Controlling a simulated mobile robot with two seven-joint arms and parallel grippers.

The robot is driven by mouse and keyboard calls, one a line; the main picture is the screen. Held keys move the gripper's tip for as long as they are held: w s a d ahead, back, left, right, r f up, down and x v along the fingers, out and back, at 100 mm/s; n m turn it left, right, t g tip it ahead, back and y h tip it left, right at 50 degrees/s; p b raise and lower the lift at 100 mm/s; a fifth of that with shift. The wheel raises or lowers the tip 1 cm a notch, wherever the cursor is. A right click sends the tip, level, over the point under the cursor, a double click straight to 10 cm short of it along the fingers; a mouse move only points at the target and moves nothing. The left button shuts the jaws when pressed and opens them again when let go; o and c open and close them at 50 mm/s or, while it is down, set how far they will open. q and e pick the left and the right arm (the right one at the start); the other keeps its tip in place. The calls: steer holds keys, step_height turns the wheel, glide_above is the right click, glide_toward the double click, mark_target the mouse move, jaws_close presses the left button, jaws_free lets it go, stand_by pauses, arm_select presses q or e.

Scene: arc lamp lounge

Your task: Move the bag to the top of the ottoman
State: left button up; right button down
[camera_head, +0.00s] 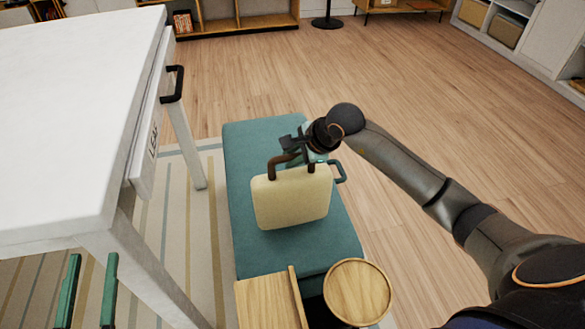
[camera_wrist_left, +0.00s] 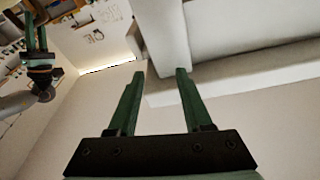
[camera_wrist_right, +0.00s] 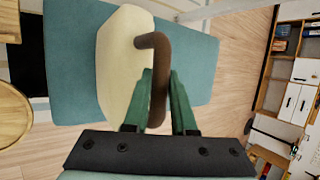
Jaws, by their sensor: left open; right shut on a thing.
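The bag (camera_head: 290,203) is cream and boxy with a brown handle (camera_head: 280,161). It stands roughly upright over the teal ottoman (camera_head: 247,150) in the head view. Whether its base touches the top is hard to tell. My right gripper (camera_head: 300,150) is shut on the handle, above the bag. In the right wrist view the handle (camera_wrist_right: 158,85) passes between the green fingers, with the bag (camera_wrist_right: 122,65) beyond and the ottoman (camera_wrist_right: 70,60) behind it. My left gripper (camera_head: 92,258) is open and empty at lower left, near the white table. It also shows in the left wrist view (camera_wrist_left: 160,73).
A white table (camera_head: 75,110) with a black-handled drawer stands left of the ottoman. A round wooden top (camera_head: 357,292) and a rectangular wooden piece (camera_head: 265,305) lie at the ottoman's near end. Shelves (camera_head: 235,22) line the far side. Wooden floor (camera_head: 420,110) is clear on the right.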

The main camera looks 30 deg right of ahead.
mark_target(293, 173)
steer(key=f+b, duration=0.2)
steer(key=f, duration=0.1)
steer(key=shift+w+d+f, duration=0.1)
steer(key=shift+d+f, duration=0.05)
steer(key=shift+d, duration=0.05)
arm_select(q)
steer(key=s+r+m+t+h, duration=0.1)
steer(key=s+r+m+h, duration=0.1)
steer(key=r, duration=0.4)
steer(key=s+d+r+m+t+h, duration=0.1)
steer(key=s+r+m+t+h, duration=0.1)
steer(key=r+h, duration=0.3)
steer(key=shift+s+r+m, duration=0.45)
steer(key=shift+s+m, duration=0.35)
steer(key=shift+s, duration=0.1)
steer(key=shift+d, duration=0.1)
arm_select(e)
steer(key=c, duration=1.1)
jaws_free()
steer(key=shift+f, duration=0.15)
steer(key=o, duration=0.4)
